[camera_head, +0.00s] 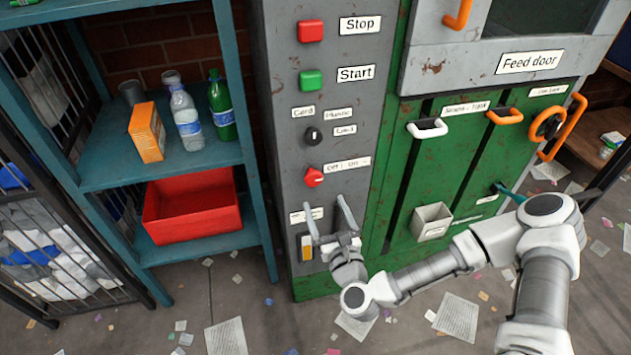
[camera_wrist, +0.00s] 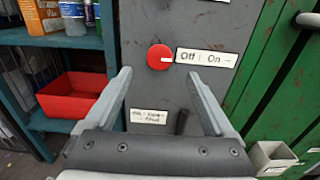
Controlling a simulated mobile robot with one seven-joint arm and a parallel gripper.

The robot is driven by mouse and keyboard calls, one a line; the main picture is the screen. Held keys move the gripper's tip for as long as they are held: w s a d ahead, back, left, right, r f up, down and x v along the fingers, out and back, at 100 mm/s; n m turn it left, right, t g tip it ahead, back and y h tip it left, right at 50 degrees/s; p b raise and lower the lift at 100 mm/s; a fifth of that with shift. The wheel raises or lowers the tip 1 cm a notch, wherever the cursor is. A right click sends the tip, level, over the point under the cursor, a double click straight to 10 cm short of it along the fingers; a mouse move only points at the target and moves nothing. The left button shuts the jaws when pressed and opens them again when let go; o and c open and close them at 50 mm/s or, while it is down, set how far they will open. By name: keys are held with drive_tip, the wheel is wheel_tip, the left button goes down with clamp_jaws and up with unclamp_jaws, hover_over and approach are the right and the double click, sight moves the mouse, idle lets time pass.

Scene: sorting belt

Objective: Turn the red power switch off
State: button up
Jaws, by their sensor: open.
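The red power switch (camera_head: 313,177) is a round knob on the grey control panel, left of a label (camera_head: 346,164) that reads Off and On. In the wrist view the red knob (camera_wrist: 160,57) sits above and between my fingertips, with a pale mark at its right side, towards the label (camera_wrist: 205,58). My gripper (camera_head: 328,216) is open and empty, below the knob and in front of the lower panel. It also shows in the wrist view (camera_wrist: 165,85). Its fingers point up towards the knob and appear apart from it.
Above the switch are a black selector knob (camera_head: 312,135), a green Start button (camera_head: 311,80) and a red Stop button (camera_head: 310,31). A lower switch (camera_head: 305,246) is beside my gripper.

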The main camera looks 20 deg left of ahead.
sight(315, 179)
drive_tip(key=x, duration=0.9)
drive_tip(key=shift+w+a, duration=0.1)
drive_tip(key=shift+a, duration=0.05)
drive_tip(key=c, duration=1.3)
drive_tip(key=shift+c, duration=0.2)
